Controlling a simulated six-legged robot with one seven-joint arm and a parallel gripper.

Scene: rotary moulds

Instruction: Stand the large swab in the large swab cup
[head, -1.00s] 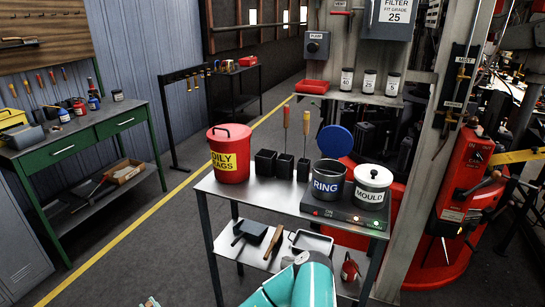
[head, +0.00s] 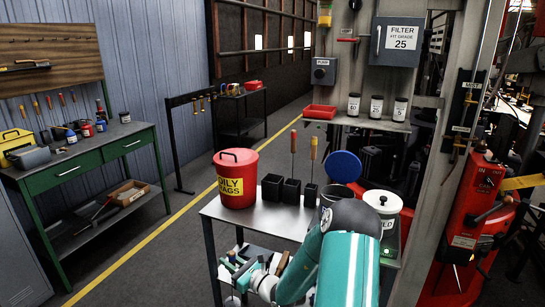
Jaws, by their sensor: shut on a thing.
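Three black square cups stand in a row on the steel cart. The left one, the largest (head: 272,187), is empty and looks like the large swab cup. The middle cup (head: 291,191) and the right cup (head: 310,195) each hold an upright thin rod with an orange or red handle (head: 293,141). My gripper (head: 238,268) is low at the cart's front left, below the top and left of my teal forearm. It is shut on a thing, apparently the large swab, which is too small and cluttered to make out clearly.
A red oily-rags can (head: 237,180) stands left of the cups. The ring pot (head: 335,192) and lidded mould pot (head: 383,203) stand to the right, partly behind my arm. The cart top (head: 255,218) is bare in front of the cups. Tools lie on the lower shelf.

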